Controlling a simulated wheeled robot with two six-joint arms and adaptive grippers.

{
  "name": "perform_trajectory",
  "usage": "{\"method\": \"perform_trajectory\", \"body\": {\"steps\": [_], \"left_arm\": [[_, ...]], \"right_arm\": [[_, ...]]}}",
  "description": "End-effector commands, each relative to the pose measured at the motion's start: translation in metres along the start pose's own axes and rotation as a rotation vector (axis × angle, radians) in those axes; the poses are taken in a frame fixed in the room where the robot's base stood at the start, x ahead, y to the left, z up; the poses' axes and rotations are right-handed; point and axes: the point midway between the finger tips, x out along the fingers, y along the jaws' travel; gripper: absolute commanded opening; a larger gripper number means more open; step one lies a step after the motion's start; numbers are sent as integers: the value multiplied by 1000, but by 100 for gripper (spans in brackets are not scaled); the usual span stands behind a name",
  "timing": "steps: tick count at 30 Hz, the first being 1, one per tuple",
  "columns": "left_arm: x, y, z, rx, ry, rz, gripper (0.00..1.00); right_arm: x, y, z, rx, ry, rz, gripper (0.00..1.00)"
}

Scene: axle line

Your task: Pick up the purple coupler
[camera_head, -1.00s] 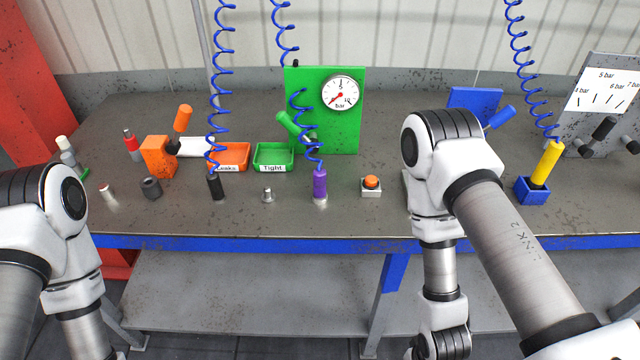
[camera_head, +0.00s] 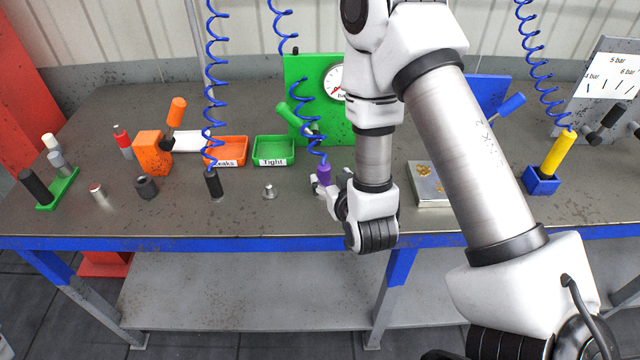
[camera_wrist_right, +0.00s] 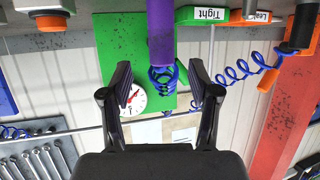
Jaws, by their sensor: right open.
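The purple coupler (camera_head: 323,174) stands upright on the workbench at the end of a blue coiled hose. In the right wrist view, which is upside down, the purple coupler (camera_wrist_right: 160,38) rises from the top centre, in line with the gap between the fingers. My right gripper (camera_head: 335,196) is beside the coupler in the head view and partly hides its lower part. In the wrist view my right gripper (camera_wrist_right: 160,80) is open, with one finger to each side and nothing clamped. My left gripper is not in view.
A black coupler (camera_head: 213,186) and a small metal fitting (camera_head: 269,191) stand left of the purple one. The orange tray (camera_head: 226,150), green tray (camera_head: 272,148) and green gauge panel (camera_head: 305,72) are behind. The orange button (camera_wrist_right: 48,20) shows in the wrist view.

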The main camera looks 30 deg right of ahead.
Motion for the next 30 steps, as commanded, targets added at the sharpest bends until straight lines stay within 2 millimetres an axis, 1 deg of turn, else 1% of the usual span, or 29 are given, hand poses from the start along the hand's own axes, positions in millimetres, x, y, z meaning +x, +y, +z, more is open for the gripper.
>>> {"method": "perform_trajectory", "body": {"steps": [1,2,5,7,10,12,17,18,20,21,22,23,30], "left_arm": [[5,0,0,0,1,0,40],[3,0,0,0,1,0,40],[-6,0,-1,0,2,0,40],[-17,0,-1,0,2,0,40],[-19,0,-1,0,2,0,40],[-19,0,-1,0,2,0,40],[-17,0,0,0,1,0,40],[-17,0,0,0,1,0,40],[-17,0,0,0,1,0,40],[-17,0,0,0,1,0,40],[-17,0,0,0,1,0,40],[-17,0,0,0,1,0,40],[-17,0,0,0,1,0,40]], "right_arm": [[3,0,2,1,1,-1,61],[5,0,0,1,0,-1,61],[18,-1,-4,1,-1,0,61],[31,-1,-6,1,-2,0,61],[47,-1,-3,0,-2,-1,61],[52,-1,-2,-1,-3,-1,61],[53,-2,0,-1,-3,-2,61],[53,-2,0,-1,-3,-2,54],[53,-2,0,-1,-3,-2,33],[53,-2,0,0,-3,-2,19],[53,-2,0,-1,-3,-2,8],[53,-2,0,0,-3,-2,0],[53,-2,-1,0,-2,-2,0]]}}
